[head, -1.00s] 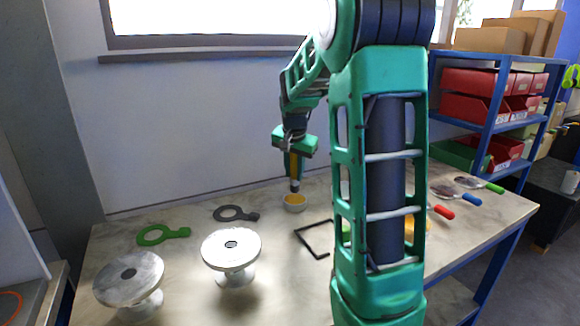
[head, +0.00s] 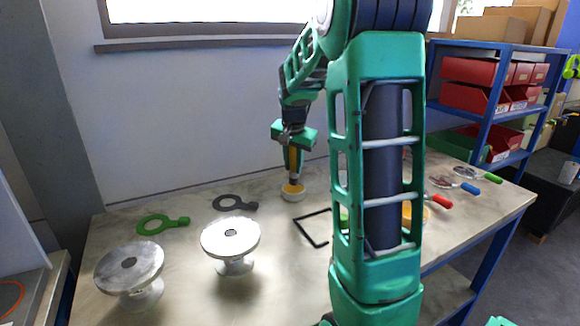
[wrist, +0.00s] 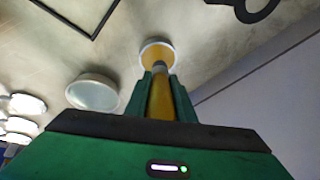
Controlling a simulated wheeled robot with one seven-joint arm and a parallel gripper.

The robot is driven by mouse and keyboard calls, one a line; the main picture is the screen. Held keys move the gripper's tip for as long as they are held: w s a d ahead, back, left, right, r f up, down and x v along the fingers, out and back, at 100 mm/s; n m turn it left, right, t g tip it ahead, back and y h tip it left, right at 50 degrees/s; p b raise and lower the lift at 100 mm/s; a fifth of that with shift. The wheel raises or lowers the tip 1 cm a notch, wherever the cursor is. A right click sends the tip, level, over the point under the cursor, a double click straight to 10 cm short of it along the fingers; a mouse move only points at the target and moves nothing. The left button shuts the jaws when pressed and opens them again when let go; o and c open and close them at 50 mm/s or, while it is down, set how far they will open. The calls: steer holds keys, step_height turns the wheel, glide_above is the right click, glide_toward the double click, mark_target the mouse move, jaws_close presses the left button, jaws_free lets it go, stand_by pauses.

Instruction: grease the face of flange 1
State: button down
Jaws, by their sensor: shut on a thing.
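My gripper (head: 293,150) is shut on a brush with a yellow handle (wrist: 161,98), held roughly upright, tip down. The brush's lower end is at a small white bowl with yellow content (head: 293,194), also seen in the wrist view (wrist: 157,47); the tip appears to be inside it. No label shows which is flange 1.
A green ring tool (head: 157,225) and a dark ring tool (head: 234,203) lie behind the vessels. A pale round dish (wrist: 93,92) shows in the wrist view. Red-, blue- and green-handled tools (head: 462,185) lie at the right.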

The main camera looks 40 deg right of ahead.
steer(key=shift+f, duration=0.7)
stand_by(1.6)
steer(key=shift+r, duration=3.55)
